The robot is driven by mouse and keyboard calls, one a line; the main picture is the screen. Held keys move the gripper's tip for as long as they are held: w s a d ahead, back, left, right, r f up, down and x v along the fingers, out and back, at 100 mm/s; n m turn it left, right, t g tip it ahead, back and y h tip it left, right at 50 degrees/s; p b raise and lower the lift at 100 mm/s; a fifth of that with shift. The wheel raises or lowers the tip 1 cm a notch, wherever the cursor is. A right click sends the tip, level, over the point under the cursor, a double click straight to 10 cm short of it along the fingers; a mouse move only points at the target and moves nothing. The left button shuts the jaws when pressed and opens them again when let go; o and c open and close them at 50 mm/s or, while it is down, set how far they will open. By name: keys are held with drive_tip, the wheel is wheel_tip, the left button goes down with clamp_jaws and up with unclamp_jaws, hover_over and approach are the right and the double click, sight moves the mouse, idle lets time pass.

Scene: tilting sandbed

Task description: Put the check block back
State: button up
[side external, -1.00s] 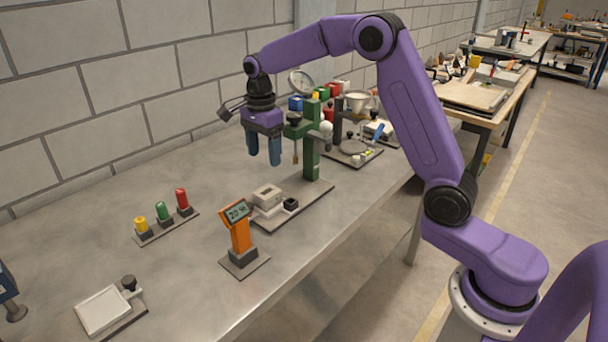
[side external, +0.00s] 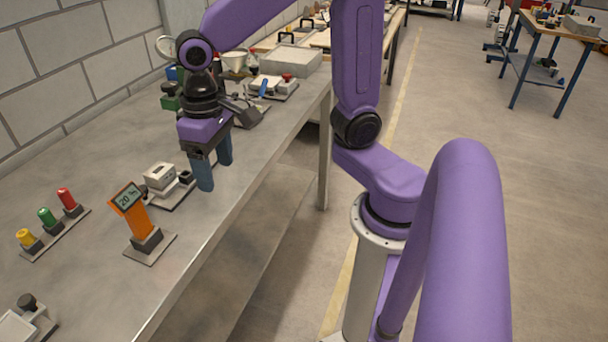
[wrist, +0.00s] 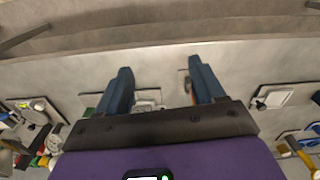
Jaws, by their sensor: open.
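My gripper (side external: 215,176) hangs fingers-down near the front edge of the bench, with its blue fingers apart and nothing seen between them. In the wrist view its two fingers (wrist: 158,70) are spread over bare grey surface. A pale block-like unit (side external: 160,176) sits on a dark base plate, left of the fingers, with a small black holder (side external: 186,178) beside it. I cannot tell which thing, if any, is the check block. An orange stand (side external: 136,215) with a display reading about 20 % stands nearer the camera.
Yellow, green and red knobs (side external: 46,217) stand on a strip at the left. A white-topped plate (side external: 15,327) with a black knob is at the lower left. A cup and apparatus (side external: 234,62) stand behind. The bench's front edge drops to open floor on the right.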

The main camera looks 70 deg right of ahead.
drive_tip(key=s+d+f+n, duration=0.1)
drive_tip(key=s+d+n, duration=0.1)
drive_tip(key=s+n, duration=0.3)
drive_tip(key=s+d+f+n, duration=0.1)
drive_tip(key=s+d+n, duration=0.2)
drive_tip(key=s+n, duration=0.3)
drive_tip(key=s, duration=0.3)
drive_tip(key=shift+s+f, duration=0.25)
drive_tip(key=shift+s, duration=0.15)
